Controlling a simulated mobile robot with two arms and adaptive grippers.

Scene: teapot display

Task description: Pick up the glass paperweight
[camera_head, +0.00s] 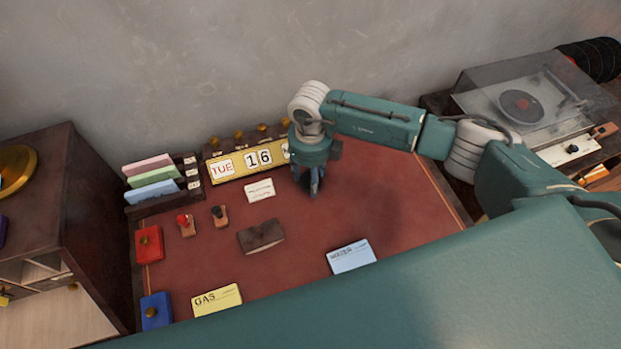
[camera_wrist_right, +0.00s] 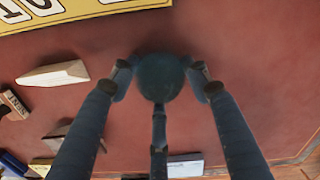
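The glass paperweight (camera_wrist_right: 160,78) shows in the right wrist view as a dark, round, bluish ball over the red desk top. The fingers of my right gripper (camera_wrist_right: 160,88) surround it, one on each side and one below it in the picture. The fingertips are very close to the ball; I cannot tell whether they press on it. In the head view my right gripper (camera_head: 313,184) points down in front of the yellow calendar, and the paperweight is hidden there. My left gripper is not in view.
The yellow calendar (camera_head: 237,178) stands just behind. A white card (camera_head: 260,190), dark blotter (camera_head: 261,236), two stamps (camera_head: 186,225), and blue (camera_head: 351,256) and yellow (camera_head: 216,300) cards lie on the desk (camera_head: 315,235). A card rack (camera_head: 155,201) stands left, a turntable (camera_head: 525,105) right.

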